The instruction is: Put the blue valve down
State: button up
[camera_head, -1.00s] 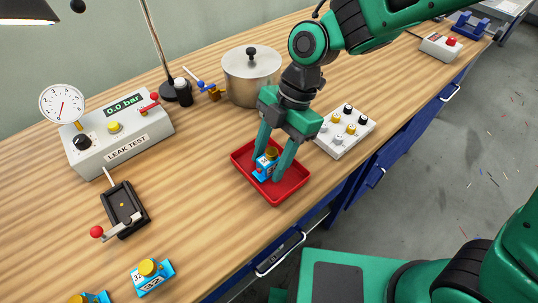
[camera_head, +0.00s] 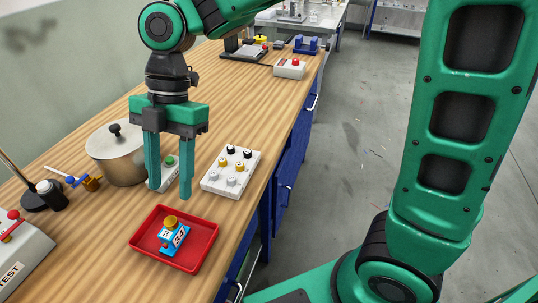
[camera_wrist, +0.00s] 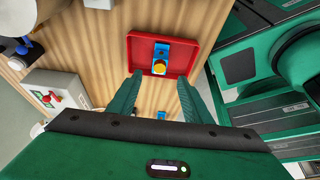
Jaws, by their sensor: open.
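The blue valve (camera_head: 172,236) with a yellow cap sits in the red tray (camera_head: 205,254) on the wooden bench. The wrist view also shows the valve (camera_wrist: 161,57) inside the tray (camera_wrist: 141,37), with bare tray floor around it. My gripper (camera_head: 171,192) is open and empty, its fingers pointing down. It is raised above and behind the tray in the head view, clear of the valve. In the wrist view the open fingers (camera_wrist: 156,92) lie apart, with the valve beyond their tips.
A white block with several knobs (camera_head: 230,172) stands behind the tray to the right. A lidded metal pot (camera_head: 116,155) stands to the left, near small fittings. The leak test box (camera_head: 18,262) is at the lower left. The bench's right edge is near the tray.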

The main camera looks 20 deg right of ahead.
jog(key=w+d+m+t, duration=0.35)
jog(key=d+m, duration=1.25)
jog(key=d, duration=0.8)
jog(key=s+d+f+m+h, duration=0.1)
jog(key=s+d+f+m, duration=0.1)
jog(key=s+d+m, duration=0.5)
jog(key=s+d+f+m+h, duration=0.1)
jog(key=s+d+f+m, duration=0.1)
jog(key=s+d+m, duration=0.5)
jog(key=d+m, duration=0.4)
jog(key=d, duration=0.2)
jog(key=shift+s+h, duration=0.15)
jog(key=shift+h, duration=0.25)
